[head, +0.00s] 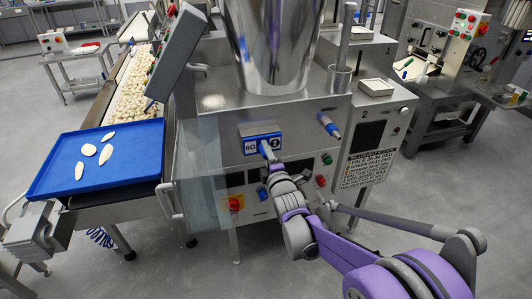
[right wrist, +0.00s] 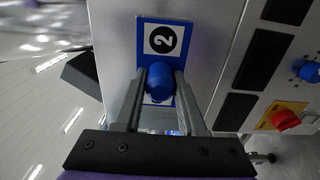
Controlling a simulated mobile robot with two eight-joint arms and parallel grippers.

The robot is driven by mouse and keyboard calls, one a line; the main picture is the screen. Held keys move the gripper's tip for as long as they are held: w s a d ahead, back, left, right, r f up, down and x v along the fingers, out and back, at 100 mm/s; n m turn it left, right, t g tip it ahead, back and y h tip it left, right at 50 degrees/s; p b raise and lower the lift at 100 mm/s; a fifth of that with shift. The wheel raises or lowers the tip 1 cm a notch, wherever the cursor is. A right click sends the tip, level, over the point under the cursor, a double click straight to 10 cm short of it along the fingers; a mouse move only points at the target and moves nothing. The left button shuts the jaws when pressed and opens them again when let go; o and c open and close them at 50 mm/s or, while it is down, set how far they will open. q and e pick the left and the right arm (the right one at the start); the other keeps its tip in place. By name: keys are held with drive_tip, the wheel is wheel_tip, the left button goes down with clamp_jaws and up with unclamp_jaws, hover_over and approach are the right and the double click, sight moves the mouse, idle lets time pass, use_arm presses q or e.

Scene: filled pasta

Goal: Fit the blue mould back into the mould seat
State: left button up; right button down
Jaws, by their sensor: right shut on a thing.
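The blue mould (head: 250,146) is a blue block with a white label and a black "2" disc. It is at the front face of the steel machine, below the hopper. In the right wrist view the mould (right wrist: 178,62) has a round blue knob facing me. My right gripper (head: 266,154) is shut on that knob, with one finger on each side of it in the right wrist view (right wrist: 158,88). The mould seat is hidden behind the mould, and I cannot tell how deep the mould sits. My left gripper is not in view.
A steel hopper (head: 268,45) stands above the mould. A blue-handled part (head: 329,126) is to its right, and buttons and dark panels are below. A clear guard (head: 203,170) and a blue tray (head: 115,166) with several pale pieces are to the left. Open floor lies in front.

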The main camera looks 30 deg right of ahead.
drive_tip(key=shift+r, duration=0.1)
idle(0.4)
drive_tip(key=shift+c, duration=0.8)
unclamp_jaws()
drive_tip(key=shift+w, duration=0.1)
idle(0.4)
drive_tip(key=v, duration=0.7)
idle(0.3)
drive_tip(key=p+v, duration=0.1)
drive_tip(key=v, duration=1)
